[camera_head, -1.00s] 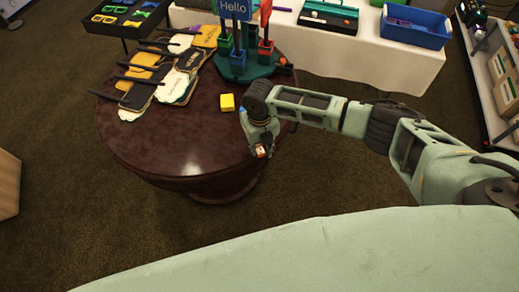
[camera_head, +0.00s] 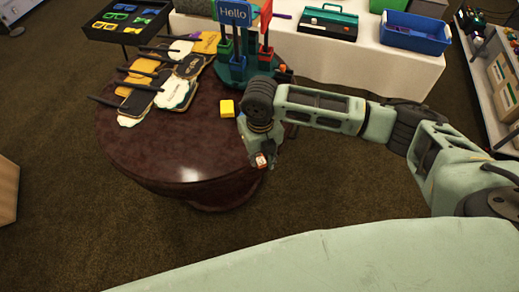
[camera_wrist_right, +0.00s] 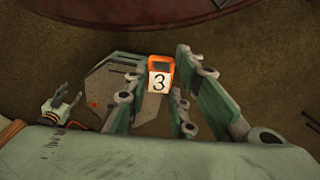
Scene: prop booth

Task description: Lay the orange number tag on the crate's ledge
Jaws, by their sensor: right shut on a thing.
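The orange number tag (camera_wrist_right: 160,74) has a white face with a black 3. In the right wrist view it sits between the fingertips of my right gripper (camera_wrist_right: 157,80), which is shut on it. In the head view my right gripper (camera_head: 262,160) is at the round table's right front edge, and a small part of the tag (camera_head: 261,159) shows. My left gripper (camera_wrist_right: 66,100) appears small at the left of the wrist view, its fingers apart and empty. I cannot make out a crate with a ledge for certain.
The dark round table (camera_head: 185,150) holds a yellow block (camera_head: 227,108), several paddle signs (camera_head: 172,93) and a sign stand (camera_head: 237,62). Behind it, a white-covered table (camera_head: 365,70) bears a blue bin (camera_head: 416,34) and a green toolbox (camera_head: 328,22). The round table's front is bare.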

